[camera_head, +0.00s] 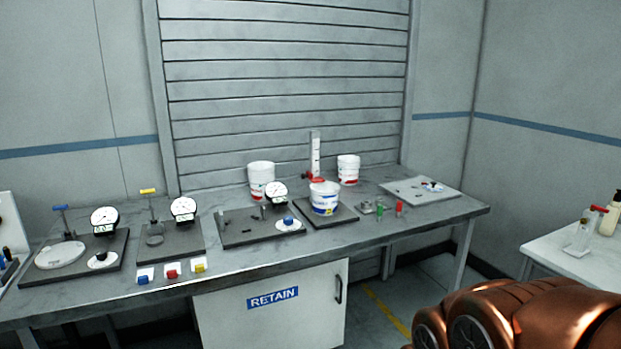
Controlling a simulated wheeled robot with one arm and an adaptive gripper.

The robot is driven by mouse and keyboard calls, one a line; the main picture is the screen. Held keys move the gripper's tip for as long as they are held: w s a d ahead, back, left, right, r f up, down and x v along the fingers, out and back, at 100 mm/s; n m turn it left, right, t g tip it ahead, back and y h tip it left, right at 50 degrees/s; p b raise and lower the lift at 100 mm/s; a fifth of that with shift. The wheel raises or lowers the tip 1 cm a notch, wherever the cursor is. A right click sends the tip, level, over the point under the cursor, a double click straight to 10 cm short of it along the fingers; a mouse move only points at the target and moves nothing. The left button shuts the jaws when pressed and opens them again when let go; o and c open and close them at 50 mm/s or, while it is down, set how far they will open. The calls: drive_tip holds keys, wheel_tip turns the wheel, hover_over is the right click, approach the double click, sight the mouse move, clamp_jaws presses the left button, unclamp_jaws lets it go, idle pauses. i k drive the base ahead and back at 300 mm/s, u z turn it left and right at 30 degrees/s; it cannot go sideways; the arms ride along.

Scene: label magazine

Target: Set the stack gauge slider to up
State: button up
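An upright white scale (315,152) with dark marks stands at the back of the grey bench, and looks like the stack gauge. A small red piece (308,175) shows low at its left side and may be its slider. The gauge's foot is hidden behind a white tub (324,203) with a blue label, and another red part shows just above that tub's rim. My gripper is not in view; only a copper-coloured part of my arm shows at the bottom right.
White tubs (261,173) and (348,163) flank the gauge. Dial gauges on dark plates (85,268) fill the bench's left. Small green and red pieces (399,209) and a pale board (405,187) lie to the right. A white side table (560,250) stands at far right.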

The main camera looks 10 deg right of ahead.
sight(309, 176)
drive_tip(key=k, duration=0.65)
drive_tip(key=u, duration=0.6)
drive_tip(key=i, duration=1.2)
drive_tip(key=u, duration=0.5)
drive_tip(key=i, duration=1.35)
drive_tip(key=z, duration=0.1)
